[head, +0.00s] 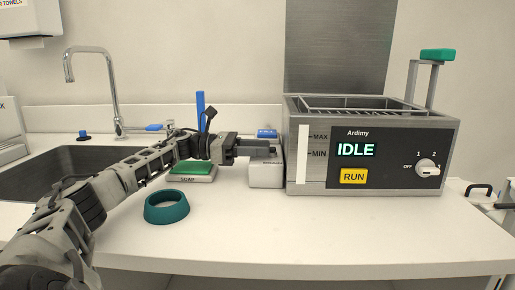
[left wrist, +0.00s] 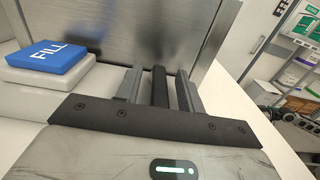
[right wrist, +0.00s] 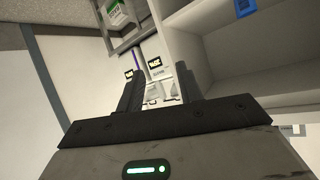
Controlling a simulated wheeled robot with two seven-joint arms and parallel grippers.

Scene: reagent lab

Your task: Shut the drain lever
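A dark upright bar (left wrist: 160,88), perhaps the drain lever, stands between the fingers of my left gripper (left wrist: 158,92) in the left wrist view. The fingers are apart, with a narrow gap showing on each side of the bar. In the head view my left gripper (head: 274,151) is by the left side of the metal bath (head: 291,135), above a white box (head: 266,174); the bar cannot be made out there. The bath's display reads IDLE. My right gripper (right wrist: 156,88) is open and empty in the right wrist view.
A blue FILL button (left wrist: 48,56) on a white base is left of the fingers. A sink (head: 70,170) is at left. The counter's front right is clear.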

